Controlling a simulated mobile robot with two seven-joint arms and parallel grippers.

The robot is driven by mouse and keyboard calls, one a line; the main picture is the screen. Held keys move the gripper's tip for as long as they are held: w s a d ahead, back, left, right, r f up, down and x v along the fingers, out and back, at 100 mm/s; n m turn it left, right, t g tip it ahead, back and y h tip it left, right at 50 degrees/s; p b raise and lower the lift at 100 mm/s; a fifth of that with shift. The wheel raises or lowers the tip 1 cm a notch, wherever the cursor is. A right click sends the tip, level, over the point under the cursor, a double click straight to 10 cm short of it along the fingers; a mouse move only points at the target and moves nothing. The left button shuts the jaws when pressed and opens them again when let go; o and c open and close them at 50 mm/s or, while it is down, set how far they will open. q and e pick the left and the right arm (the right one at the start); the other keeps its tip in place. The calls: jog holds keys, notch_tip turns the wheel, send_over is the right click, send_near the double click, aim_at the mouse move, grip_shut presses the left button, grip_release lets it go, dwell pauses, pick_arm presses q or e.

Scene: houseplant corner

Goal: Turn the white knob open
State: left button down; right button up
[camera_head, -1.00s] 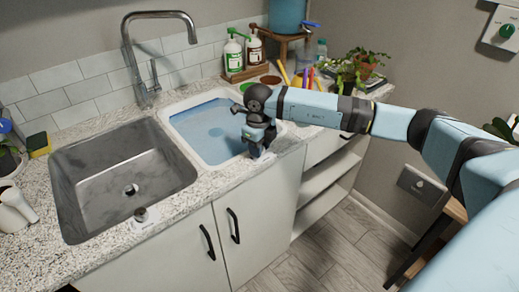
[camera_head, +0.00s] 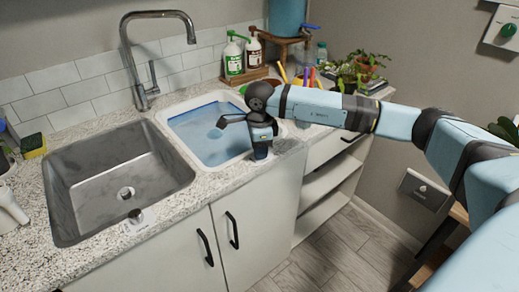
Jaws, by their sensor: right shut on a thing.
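My right gripper (camera_head: 260,154) points down at the front right rim of the blue-lined basin (camera_head: 180,128). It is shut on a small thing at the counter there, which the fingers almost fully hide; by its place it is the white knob. Pale blue water (camera_head: 212,142) stands in this basin. A small greyish knob (camera_head: 136,215) with a label beside it sits on the counter in front of the steel sink, apart from my gripper. My left gripper is not in view.
The empty steel sink (camera_head: 90,195) lies left of the basin. Pump bottles (camera_head: 233,57) stand behind, with potted plants (camera_head: 356,72) at the back right. A tall faucet (camera_head: 126,45) rises behind the sinks. Cabinet doors with black handles are below.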

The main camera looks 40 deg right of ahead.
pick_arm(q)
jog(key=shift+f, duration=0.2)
pick_arm(e)
jog(key=shift+n, duration=0.3)
jog(key=o, duration=0.9)
jog(key=shift+o, duration=0.2)
jog(key=shift+r, duration=0.1)
pick_arm(q)
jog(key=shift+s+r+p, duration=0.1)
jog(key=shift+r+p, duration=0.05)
jog(key=shift+p, duration=0.3)
pick_arm(e)
notch_tip(320, 180, up, 14)
jog(key=shift+s, duration=0.2)
jog(key=shift+f, duration=0.2)
